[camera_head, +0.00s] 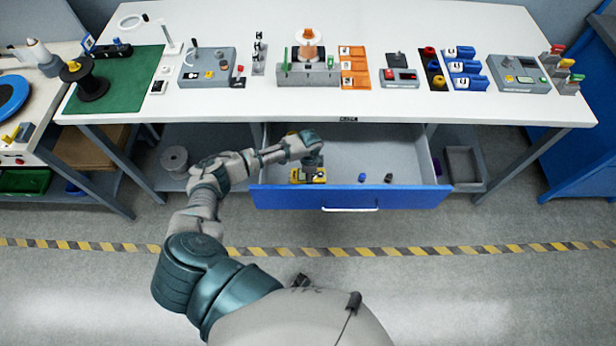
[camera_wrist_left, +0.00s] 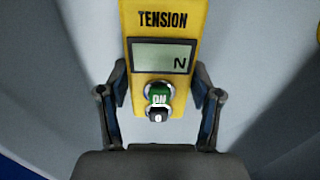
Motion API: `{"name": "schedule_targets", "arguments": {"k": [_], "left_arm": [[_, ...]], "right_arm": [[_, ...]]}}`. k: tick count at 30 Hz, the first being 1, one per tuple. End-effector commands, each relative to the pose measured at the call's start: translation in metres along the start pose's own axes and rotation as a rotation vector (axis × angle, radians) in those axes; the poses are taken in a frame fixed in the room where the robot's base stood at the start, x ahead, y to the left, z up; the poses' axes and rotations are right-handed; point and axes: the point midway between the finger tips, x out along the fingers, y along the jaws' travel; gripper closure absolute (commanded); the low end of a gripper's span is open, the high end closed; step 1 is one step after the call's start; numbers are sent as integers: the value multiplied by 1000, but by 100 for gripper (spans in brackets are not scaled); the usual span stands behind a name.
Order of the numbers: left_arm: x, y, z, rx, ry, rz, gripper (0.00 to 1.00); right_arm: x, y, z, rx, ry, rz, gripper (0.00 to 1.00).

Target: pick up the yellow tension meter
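The yellow tension meter (camera_head: 319,175) lies in the left part of the open drawer, partly hidden by my left gripper (camera_head: 308,164) in the head view. In the left wrist view, the meter (camera_wrist_left: 164,22) shows the word TENSION, a grey display with "N", a green ON button and a dark button below. The fingers of my left gripper (camera_wrist_left: 160,72) stand on either side of its body, very close to its edges. I cannot tell whether they press on it. My right gripper is not in view.
The drawer (camera_head: 270,197) also holds a blue piece (camera_head: 362,177) and a dark piece (camera_head: 388,178) to the right. Its blue front and side walls surround the meter. The white workbench (camera_head: 240,107) overhangs behind, carrying several devices. The drawer's right part is mostly bare.

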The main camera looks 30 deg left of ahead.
Motion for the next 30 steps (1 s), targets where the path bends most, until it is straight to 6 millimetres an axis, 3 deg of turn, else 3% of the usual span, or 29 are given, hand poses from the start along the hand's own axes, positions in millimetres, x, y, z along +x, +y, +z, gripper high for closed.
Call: {"name": "schedule_targets", "arguments": {"k": [1,3,11,14,21,30], "left_arm": [[0,0,0,0,0,0,74],[0,0,0,0,1,0,87],[-4,0,0,0,2,-1,87],[-18,0,-1,0,2,-1,87],[-70,-1,-1,0,3,-4,87],[-109,-1,-1,0,2,-2,87]], "right_arm": [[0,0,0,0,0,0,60],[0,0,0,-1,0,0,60],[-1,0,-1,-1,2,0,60],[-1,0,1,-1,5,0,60],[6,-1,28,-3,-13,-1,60],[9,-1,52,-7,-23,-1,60]]}}
